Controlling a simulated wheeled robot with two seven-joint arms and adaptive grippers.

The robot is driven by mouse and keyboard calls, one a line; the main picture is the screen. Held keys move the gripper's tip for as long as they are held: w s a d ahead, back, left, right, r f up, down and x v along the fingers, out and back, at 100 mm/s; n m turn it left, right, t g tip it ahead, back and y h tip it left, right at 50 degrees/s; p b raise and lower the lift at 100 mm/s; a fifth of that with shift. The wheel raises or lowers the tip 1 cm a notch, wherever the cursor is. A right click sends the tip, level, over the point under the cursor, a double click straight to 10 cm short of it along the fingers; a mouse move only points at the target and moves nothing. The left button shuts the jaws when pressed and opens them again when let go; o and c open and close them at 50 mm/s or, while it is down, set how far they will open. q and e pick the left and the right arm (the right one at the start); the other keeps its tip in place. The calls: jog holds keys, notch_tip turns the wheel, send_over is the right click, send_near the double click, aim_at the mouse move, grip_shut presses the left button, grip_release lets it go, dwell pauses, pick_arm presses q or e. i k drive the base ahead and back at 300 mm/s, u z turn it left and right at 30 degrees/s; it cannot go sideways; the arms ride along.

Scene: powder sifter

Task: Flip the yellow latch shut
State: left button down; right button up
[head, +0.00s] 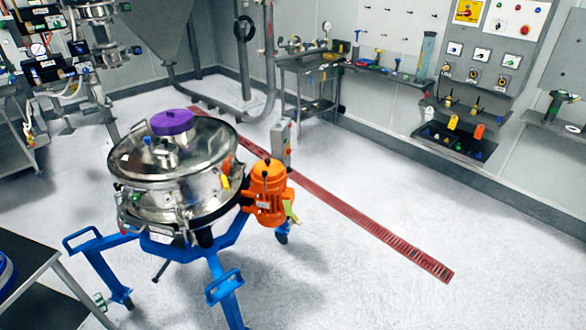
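The yellow latch (226,167) is on the right front side of the round steel powder sifter (180,185), at the edge of its lid (205,142). The domed lid rests on the sifter and has a purple cap (172,122) on top. Neither of my grippers is in view.
An orange motor (268,190) stands at the sifter's right side. Blue legs (225,285) spread out below it. A dark table (25,265) is at the lower left. A red floor grate (370,225) runs across open floor at right. A workbench (310,62) stands behind.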

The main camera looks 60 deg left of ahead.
aim_at(225, 182)
jog(key=u, duration=0.2)
jog(key=i, duration=1)
jog(key=u, duration=1.45)
jog(key=i, duration=0.75)
jog(key=u, duration=0.8)
